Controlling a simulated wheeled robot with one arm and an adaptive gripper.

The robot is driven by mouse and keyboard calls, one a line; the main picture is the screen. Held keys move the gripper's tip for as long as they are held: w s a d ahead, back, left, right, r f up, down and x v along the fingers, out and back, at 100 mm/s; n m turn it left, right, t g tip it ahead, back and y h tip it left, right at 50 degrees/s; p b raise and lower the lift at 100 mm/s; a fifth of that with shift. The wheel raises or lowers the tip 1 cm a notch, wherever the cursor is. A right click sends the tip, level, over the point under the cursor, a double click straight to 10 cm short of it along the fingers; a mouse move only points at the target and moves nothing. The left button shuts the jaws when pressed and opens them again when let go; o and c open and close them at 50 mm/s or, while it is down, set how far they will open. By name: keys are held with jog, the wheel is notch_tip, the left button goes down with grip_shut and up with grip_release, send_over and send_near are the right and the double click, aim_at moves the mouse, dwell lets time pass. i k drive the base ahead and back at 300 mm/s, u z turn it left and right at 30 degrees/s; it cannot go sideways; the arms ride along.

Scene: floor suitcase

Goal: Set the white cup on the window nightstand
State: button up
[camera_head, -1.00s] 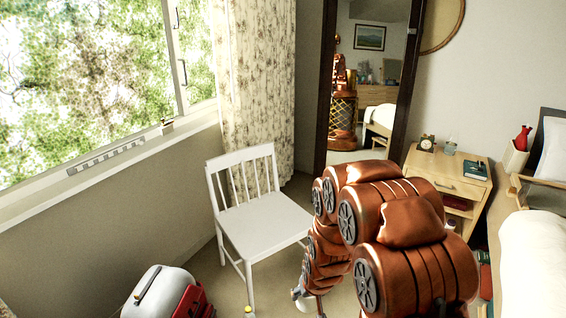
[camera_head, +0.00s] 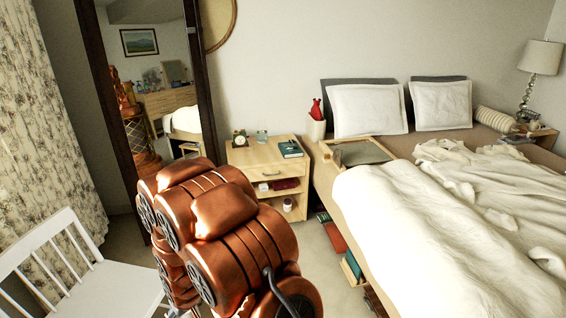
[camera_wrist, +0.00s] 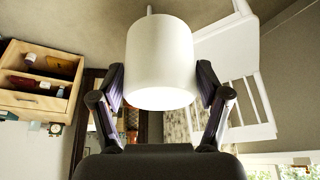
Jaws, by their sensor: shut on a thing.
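The white cup (camera_wrist: 160,50) fills the middle of the wrist view, with its pale round end facing the camera. My gripper (camera_wrist: 160,88) is shut on it, one dark finger on each side. In the head view my copper arm hides the gripper and the cup. The near nightstand (camera_head: 264,159), light wood, stands between the mirror and the bed, beyond my arm. On its top are a small clock (camera_head: 240,138), a glass (camera_head: 262,136) and a dark book (camera_head: 290,149). The nightstand also shows at the left of the wrist view (camera_wrist: 35,102), apart from the cup.
A white chair (camera_head: 110,285) stands at the lower left, with the tall mirror (camera_head: 110,80) behind. The bed (camera_head: 420,230) fills the right, with a tray (camera_head: 358,153) on it. Books (camera_head: 335,237) lie on the floor beside it. A second nightstand (camera_head: 543,138) with a lamp is far right.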

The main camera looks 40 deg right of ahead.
aim_at(281, 140)
jog(key=z, duration=1.25)
jog(key=i, duration=3.6)
jog(key=u, duration=0.8)
